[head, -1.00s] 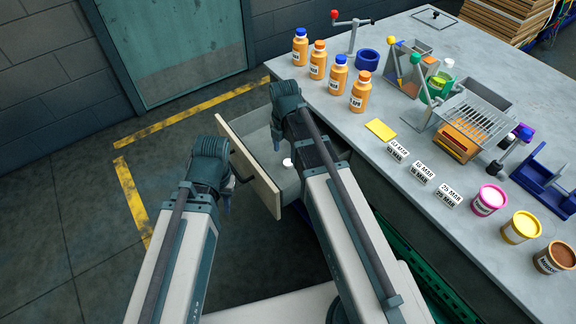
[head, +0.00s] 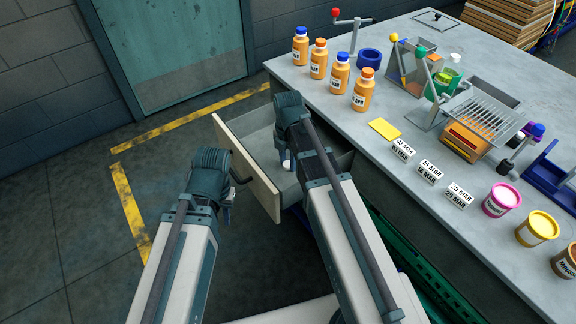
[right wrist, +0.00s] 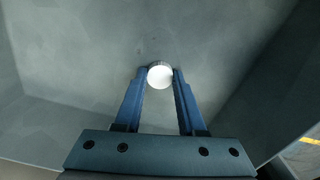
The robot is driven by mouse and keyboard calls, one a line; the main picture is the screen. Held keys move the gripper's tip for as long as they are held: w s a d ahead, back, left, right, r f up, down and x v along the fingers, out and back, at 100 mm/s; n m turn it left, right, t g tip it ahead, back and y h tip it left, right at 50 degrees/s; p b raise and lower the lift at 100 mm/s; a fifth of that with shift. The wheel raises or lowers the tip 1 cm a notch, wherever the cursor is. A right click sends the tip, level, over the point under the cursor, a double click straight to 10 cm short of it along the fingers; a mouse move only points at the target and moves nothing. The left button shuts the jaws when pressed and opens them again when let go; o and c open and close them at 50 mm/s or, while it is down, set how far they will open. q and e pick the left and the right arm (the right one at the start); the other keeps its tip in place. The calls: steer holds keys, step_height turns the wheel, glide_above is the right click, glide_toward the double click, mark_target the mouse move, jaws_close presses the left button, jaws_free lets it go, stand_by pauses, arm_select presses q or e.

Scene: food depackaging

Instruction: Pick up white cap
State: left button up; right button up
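The white cap (right wrist: 160,76) is round and shows in the right wrist view between the tips of my right gripper (right wrist: 160,72). The blue fingers flank it on both sides with a gap between them; whether they press on it I cannot tell. In the head view my right gripper (head: 284,155) reaches down into the open drawer (head: 257,145), and the white cap (head: 286,165) is partly hidden by it. My left gripper (head: 228,207) hangs outside the drawer front, near its dark handle (head: 241,178). Its fingers are too small to read.
The grey workbench (head: 330,105) stands to the right of the drawer. On it are several orange bottles (head: 340,73), a yellow pad (head: 384,129), date blocks (head: 430,171), tubs (head: 501,200) and a slicer-like rack (head: 482,115). The floor left of the drawer is clear.

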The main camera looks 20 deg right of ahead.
mark_target(288, 164)
jaws_close()
step_height(288, 164, up, 10)
steer(key=p, duration=1)
